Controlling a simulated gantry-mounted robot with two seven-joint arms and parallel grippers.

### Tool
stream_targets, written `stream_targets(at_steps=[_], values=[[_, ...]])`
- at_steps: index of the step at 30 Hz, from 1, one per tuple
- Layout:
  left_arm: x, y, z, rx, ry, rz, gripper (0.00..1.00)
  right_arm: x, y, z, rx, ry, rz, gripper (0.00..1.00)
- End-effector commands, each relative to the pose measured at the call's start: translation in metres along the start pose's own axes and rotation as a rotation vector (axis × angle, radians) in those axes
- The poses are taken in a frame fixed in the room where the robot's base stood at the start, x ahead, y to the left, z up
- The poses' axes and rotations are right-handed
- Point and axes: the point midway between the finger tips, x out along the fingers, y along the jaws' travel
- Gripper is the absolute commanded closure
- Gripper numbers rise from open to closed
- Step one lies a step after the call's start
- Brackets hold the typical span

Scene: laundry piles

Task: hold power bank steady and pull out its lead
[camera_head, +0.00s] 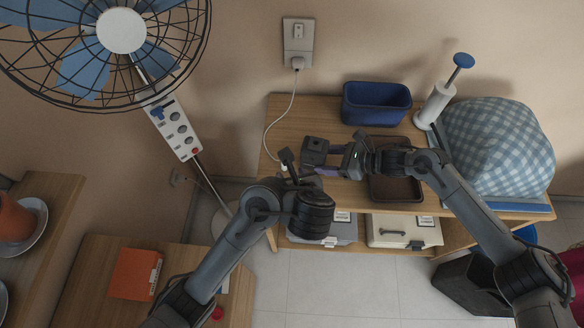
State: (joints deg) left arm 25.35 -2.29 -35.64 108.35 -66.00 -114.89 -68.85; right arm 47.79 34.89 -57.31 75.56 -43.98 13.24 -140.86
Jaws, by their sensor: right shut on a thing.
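What looks like the power bank, a small lilac block (326,171), shows low between the grippers at the front of the wooden table; most of it is hidden. My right gripper (318,158) reaches in from the right and is shut on it. The white lead (267,130) hangs from the wall plug, curves down onto the table's left side, and ends near a small red and white tip (283,166). My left gripper (291,166) is beside this tip, left of the block. Its fingers are partly hidden by its own wrist, and whether it touches the lead is unclear.
Boxes (404,231) sit on the lower shelf. A fan (120,31) stands at the left.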

Motion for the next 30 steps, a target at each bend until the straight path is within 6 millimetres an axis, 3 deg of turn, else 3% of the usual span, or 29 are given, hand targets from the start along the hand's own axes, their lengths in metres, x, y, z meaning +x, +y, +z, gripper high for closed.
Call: stream_targets(at_steps=[4, 5, 10, 22, 30], values=[[0.000, 0.000, 0.000, 0.000, 0.000, 0.000, 0.55, 0.000, 0.000, 0.000, 0.000, -0.001, 0.000, 0.53], [0.000, 0.000, 0.000, 0.000, 0.000, 0.000, 0.55, 0.000, 0.000, 0.000, 0.000, -0.001, 0.000, 0.31], [0.000, 0.000, 0.000, 0.000, 0.000, 0.000, 0.55, 0.000, 0.000, 0.000, 0.000, 0.000, 0.000, 0.06], [0.000, 0.000, 0.000, 0.000, 0.000, -0.001, 0.55, -0.006, -0.001, 0.000, 0.000, 0.001, -0.001, 0.06], [0.000, 0.000, 0.000, 0.000, 0.000, -0.001, 0.55, -0.044, -0.001, -0.001, -0.001, 0.001, -0.002, 0.06]])
